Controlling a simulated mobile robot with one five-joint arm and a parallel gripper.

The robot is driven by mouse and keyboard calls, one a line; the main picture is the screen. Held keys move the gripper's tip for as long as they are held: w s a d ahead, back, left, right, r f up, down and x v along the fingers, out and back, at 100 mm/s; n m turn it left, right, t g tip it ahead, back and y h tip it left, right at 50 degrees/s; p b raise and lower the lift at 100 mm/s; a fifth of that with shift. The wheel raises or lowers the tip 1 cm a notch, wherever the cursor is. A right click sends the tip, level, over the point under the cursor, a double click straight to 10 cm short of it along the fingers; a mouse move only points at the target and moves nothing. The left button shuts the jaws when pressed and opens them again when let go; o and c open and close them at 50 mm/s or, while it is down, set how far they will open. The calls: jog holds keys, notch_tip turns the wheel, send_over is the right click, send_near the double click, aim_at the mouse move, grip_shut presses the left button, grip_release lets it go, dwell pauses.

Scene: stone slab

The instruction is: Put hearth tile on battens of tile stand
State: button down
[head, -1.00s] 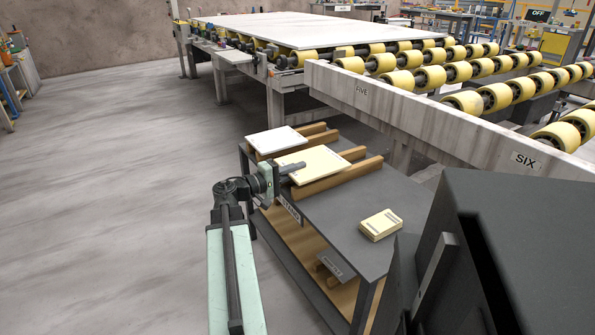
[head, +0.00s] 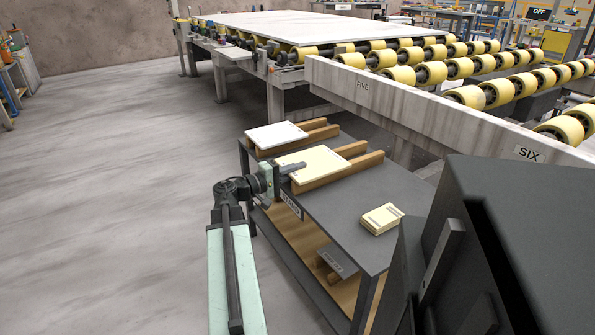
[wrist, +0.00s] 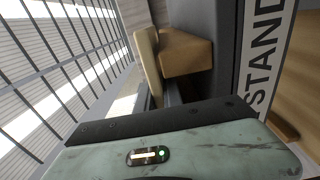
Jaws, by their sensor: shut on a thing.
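The cream hearth tile (head: 318,160) lies flat over the near pair of wooden battens (head: 365,160) on the dark tile stand (head: 335,205). My gripper (head: 292,169) is shut on the tile's left edge, with one finger showing over its top. In the wrist view the tile (wrist: 147,62) shows edge-on against a batten end (wrist: 187,52), with no clear gap between them. The lower finger's contact is mostly hidden.
A white tile (head: 276,136) lies on the far battens (head: 320,131). A small cream stack (head: 382,218) sits on the stand's near right. The floor to the left is clear.

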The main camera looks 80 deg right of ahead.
jog(key=shift+f, duration=0.2)
jog(key=c, duration=1.4)
grip_release()
